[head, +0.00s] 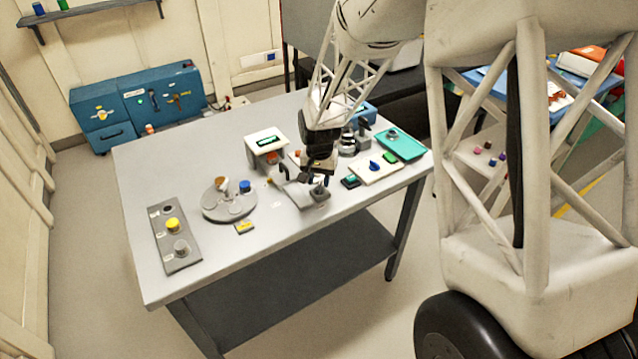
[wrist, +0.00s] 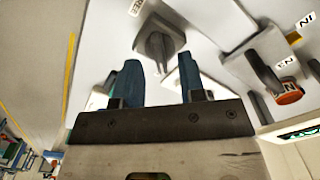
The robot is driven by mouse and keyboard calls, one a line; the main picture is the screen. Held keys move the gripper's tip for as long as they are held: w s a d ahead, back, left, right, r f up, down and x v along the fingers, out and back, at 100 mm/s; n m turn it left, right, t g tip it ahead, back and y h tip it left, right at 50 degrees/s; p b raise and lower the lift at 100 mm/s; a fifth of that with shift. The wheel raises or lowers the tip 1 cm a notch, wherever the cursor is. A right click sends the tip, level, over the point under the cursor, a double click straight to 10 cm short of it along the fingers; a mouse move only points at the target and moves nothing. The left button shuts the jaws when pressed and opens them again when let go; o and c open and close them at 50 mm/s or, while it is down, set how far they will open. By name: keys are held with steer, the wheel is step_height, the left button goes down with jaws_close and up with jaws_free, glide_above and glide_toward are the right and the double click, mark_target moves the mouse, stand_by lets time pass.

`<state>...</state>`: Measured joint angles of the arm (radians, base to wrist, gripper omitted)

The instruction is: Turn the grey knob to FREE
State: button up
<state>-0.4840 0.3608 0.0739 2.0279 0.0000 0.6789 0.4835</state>
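The grey knob (wrist: 158,42) shows in the wrist view, a raised grip bar on a dark grey base set on a pale plate. A FREE label (wrist: 136,7) is beside it at the upper left. I cannot tell for sure which mark the bar points to. My gripper (wrist: 159,66) is open, its two blue fingers apart with the knob showing in the gap beyond their tips. No contact is visible. In the head view my gripper (head: 318,180) is low over a grey fixture (head: 308,198) on the table, and it partly hides the knob there.
On the grey table (head: 240,130) are a round turntable (head: 228,208), a panel with a yellow knob (head: 172,225), a white display box (head: 266,140) and a teal tray (head: 410,149).

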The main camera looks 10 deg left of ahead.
steer(key=shift+f, duration=1)
jaws_close()
